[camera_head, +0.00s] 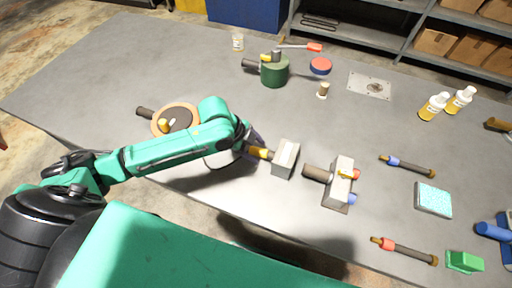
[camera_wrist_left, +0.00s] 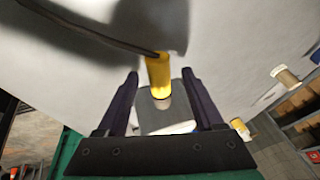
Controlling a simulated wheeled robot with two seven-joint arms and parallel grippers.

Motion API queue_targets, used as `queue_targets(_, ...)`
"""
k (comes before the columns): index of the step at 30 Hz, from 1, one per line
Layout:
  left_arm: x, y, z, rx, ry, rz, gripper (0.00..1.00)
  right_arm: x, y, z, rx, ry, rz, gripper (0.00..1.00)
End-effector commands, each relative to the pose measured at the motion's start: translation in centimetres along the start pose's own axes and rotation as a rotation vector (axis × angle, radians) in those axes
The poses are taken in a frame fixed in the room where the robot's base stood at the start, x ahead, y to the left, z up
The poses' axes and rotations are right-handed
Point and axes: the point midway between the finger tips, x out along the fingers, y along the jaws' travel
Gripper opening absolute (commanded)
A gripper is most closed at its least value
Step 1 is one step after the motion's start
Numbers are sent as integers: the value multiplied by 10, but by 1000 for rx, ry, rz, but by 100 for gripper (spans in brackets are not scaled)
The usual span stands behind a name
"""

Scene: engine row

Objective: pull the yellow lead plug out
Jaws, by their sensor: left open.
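The yellow lead plug (camera_head: 265,154) is a short cylinder with a dark part, at the near side of a grey block (camera_head: 287,157) on the bench. My left gripper (camera_head: 253,143) is at the plug, left of the block. In the left wrist view the yellow plug (camera_wrist_left: 158,75) shows between the fingertips of the open left gripper (camera_wrist_left: 160,75), with gaps on both sides. A dark lead (camera_wrist_left: 95,32) runs along the top left there. How the plug sits in the block is partly hidden by the gripper in the head view. My right gripper is not in view.
An orange disc (camera_head: 182,116) lies behind my left arm. A green cylinder (camera_head: 274,72) stands further back. Dark rods (camera_head: 408,166), bottles (camera_head: 433,107) and a teal pad (camera_head: 433,200) occupy the right side.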

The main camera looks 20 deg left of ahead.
Motion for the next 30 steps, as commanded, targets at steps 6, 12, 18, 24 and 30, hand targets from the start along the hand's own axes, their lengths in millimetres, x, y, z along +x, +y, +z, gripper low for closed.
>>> queue_targets(6, 6, 0, 0, 1, -1, -1, 69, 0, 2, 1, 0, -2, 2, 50)
queue_targets(12, 5, 0, 0, 1, -1, -1, 27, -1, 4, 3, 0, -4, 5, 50)
queue_targets(18, 5, 0, 0, 0, 0, -1, 10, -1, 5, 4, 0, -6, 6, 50)
queue_targets(24, 5, 0, 0, 0, 0, -1, 0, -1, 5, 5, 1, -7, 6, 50)
queue_targets(30, 2, 0, 4, -2, 0, 0, 0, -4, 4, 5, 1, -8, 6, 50)
